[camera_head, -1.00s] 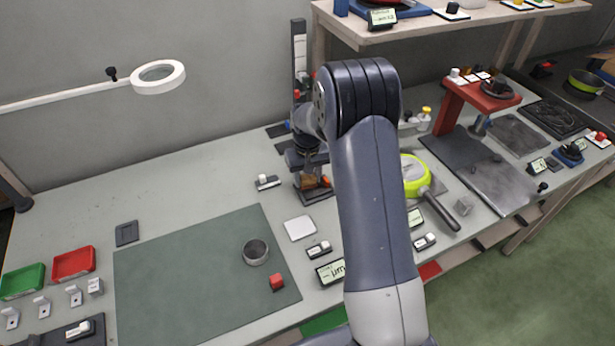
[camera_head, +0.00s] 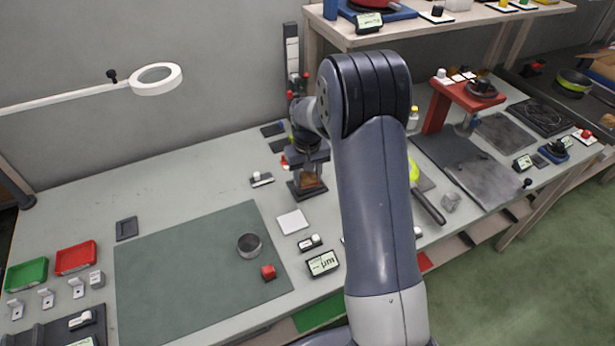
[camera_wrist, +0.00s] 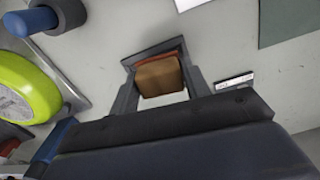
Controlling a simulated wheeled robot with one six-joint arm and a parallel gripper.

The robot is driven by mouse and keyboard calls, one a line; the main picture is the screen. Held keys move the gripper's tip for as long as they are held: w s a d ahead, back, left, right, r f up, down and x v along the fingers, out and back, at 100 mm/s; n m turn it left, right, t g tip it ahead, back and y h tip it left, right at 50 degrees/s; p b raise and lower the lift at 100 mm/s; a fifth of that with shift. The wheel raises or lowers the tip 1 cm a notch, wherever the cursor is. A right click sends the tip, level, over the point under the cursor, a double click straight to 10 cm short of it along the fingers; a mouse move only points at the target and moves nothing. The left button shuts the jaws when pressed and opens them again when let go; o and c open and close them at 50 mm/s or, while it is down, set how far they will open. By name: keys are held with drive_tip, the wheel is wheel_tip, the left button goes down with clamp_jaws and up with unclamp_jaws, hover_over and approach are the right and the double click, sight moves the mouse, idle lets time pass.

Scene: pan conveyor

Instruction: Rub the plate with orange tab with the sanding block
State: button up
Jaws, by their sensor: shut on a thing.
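My gripper (camera_head: 308,170) points down over the bench in the head view. It is shut on the brown sanding block (camera_wrist: 160,76), whose reddish edge shows in the wrist view. A dark plate (camera_head: 305,192) lies flat at the block, and the block covers much of it. I cannot tell whether the block touches it or hovers just above. The orange tab is not clearly visible now.
A lime pan (camera_wrist: 22,88) is close by. A red stand (camera_head: 467,95) is farther right.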

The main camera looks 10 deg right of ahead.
drive_tip(key=shift+r+p, duration=0.9)
drive_tip(key=shift+r, duration=0.85)
